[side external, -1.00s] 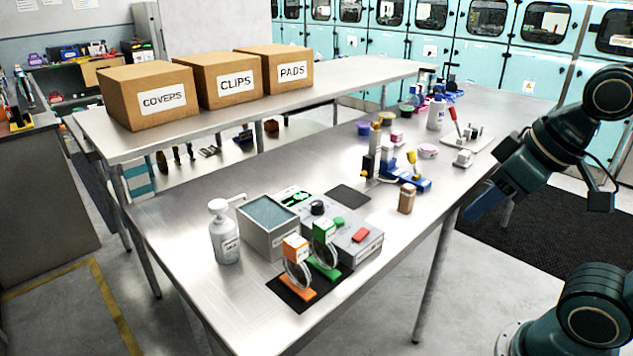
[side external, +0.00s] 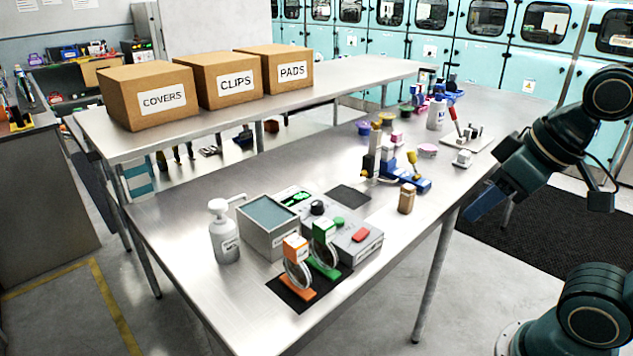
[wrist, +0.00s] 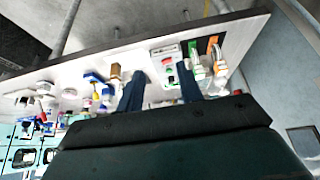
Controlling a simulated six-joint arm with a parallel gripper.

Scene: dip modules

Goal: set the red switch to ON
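A red switch (side external: 361,235) sits on the sloping top of a grey control box (side external: 368,251), near its right end. A black knob (side external: 317,207), a green button (side external: 338,221) and a green-lit display (side external: 296,197) are on the same box. The switch's ON or OFF setting is too small to read. My gripper (side external: 487,203) is off the right edge of the metal table, well apart from the box. In the wrist view its two blue fingers (wrist: 160,90) stand apart with nothing held between them.
Orange and green labelled stands (side external: 296,262) are in front of the box. A grey tray (side external: 268,232) and pump bottle (side external: 224,235) stand left. A brown block (side external: 407,198) and blue-yellow device (side external: 400,178) stand right. A red-handled lever (side external: 455,122) is farther back.

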